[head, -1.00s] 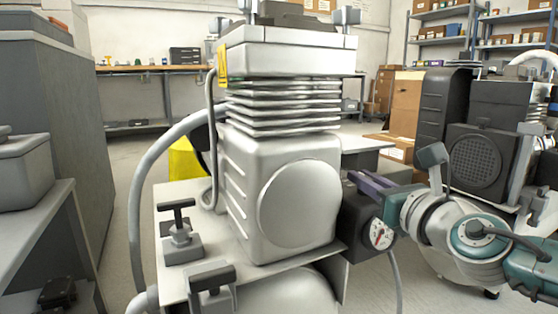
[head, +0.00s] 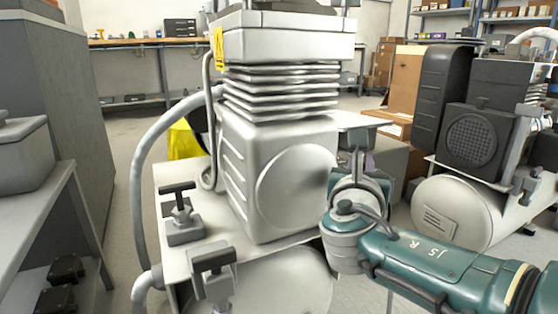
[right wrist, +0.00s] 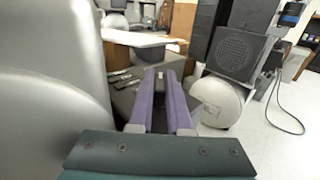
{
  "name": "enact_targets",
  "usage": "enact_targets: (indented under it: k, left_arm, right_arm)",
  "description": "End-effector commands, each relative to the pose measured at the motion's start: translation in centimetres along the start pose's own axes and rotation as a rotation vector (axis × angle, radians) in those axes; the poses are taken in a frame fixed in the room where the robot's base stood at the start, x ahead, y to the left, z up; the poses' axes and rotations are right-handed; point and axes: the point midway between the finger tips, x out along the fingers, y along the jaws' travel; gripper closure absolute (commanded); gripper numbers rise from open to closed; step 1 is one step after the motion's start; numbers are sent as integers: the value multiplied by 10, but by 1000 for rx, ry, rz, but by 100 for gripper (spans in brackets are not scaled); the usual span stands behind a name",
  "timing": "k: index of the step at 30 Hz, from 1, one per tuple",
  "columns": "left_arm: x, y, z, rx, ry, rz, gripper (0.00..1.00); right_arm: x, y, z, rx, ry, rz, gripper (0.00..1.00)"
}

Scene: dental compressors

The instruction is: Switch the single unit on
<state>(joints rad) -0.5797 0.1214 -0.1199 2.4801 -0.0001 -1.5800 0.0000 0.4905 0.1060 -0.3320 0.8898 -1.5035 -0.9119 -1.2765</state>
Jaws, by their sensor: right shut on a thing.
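The single unit is a pale grey compressor (head: 270,180) with a ribbed cylinder and a yellow label, in the middle of the head view. My right gripper (right wrist: 168,100) shows its purple fingers in the right wrist view, close together over a dark box (right wrist: 128,98) beside the pale body. It is shut on the switch knob, which the fingers hide. In the head view my right wrist (head: 355,205) stands at the unit's right side and covers the dark switch box and its dial. My left gripper is not in view.
Black T-handles (head: 180,212) stand on the unit's base plate at the front left. Another compressor with a dark round grille (head: 472,140) stands at the right, with a pale tank (head: 450,212) below. A grey bench (head: 50,200) is at the left edge.

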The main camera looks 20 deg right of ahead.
Motion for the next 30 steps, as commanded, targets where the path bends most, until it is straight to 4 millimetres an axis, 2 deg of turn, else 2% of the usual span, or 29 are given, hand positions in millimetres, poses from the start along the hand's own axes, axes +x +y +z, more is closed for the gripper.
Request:
enact_targets:
  k: [14,15,22,30]
  left_arm:
    - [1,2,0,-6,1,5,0]
    - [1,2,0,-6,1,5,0]
    - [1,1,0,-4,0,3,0]
    - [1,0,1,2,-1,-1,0]
  right_arm:
    - [0,0,0,0,0,-16,100]
    - [0,0,0,0,0,-16,82]
    - [0,0,0,0,0,-15,56]
    - [0,1,0,0,1,-13,54]
